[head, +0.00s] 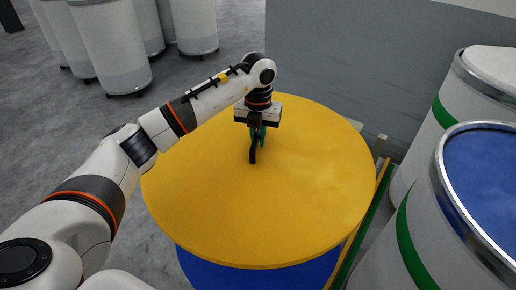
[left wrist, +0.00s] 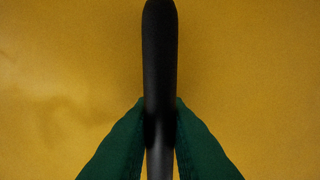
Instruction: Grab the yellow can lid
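The yellow can lid (head: 200,205) is a large round disc in the middle of the head view. It lies over a blue round thing (head: 258,276), of which only the near edge shows. A black upright handle (head: 252,152) stands on the lid. My left gripper (head: 259,138) points down over the lid at this handle. In the left wrist view its green fingers (left wrist: 160,125) press against both sides of the black handle (left wrist: 160,60), with the yellow lid (left wrist: 60,70) filling the background. My right gripper is not in view.
White drums with green bands stand close on the right; the nearer drum (head: 405,240) has a blue top. A grey wall or panel (head: 345,75) is behind the lid. A yellow and green rail (head: 362,225) runs along its right side. White cans (head: 110,45) stand at back left.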

